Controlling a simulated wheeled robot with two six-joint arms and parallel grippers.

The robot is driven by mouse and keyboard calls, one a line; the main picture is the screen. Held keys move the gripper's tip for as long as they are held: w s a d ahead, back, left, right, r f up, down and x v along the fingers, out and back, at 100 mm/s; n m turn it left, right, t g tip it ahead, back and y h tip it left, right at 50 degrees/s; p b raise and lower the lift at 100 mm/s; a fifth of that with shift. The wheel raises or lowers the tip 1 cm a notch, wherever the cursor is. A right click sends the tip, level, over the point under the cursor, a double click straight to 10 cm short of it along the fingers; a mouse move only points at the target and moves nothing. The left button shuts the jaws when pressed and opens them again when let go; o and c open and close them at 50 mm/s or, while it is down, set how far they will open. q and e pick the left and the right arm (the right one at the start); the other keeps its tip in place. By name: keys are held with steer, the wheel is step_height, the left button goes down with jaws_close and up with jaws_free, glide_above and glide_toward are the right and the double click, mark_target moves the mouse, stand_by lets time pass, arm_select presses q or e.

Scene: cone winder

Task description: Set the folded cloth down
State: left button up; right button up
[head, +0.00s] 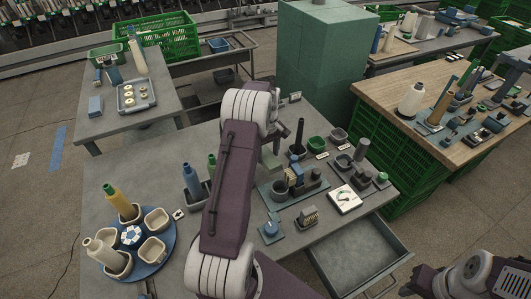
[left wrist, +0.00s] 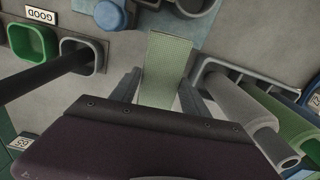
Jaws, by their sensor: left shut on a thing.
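The folded cloth (left wrist: 166,62) is a flat, pale green ribbed strip. My left gripper (left wrist: 160,92) is shut on it, with one dark finger on each side in the left wrist view. In the head view the cloth (head: 270,163) shows as a small green patch beside my left arm, over the middle of the grey table (head: 240,253). The left gripper (head: 275,148) is partly hidden by its own arm there. I cannot tell whether the cloth touches the table. Only part of my right arm shows at the bottom right; its gripper is out of view.
A blue round tray (head: 152,265) with cups and cones stands at the left. An open drawer (head: 355,255) juts out in front. A holder with tubes (left wrist: 215,70) lies close right of the cloth.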

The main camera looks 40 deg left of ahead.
mark_target(271, 169)
arm_select(q)
steer(key=s+d+r, duration=0.3)
steer(key=s+d, duration=0.1)
steer(key=shift+s+d+r, duration=0.15)
steer(key=shift+d+r, duration=0.15)
steer(key=shift+r, duration=0.05)
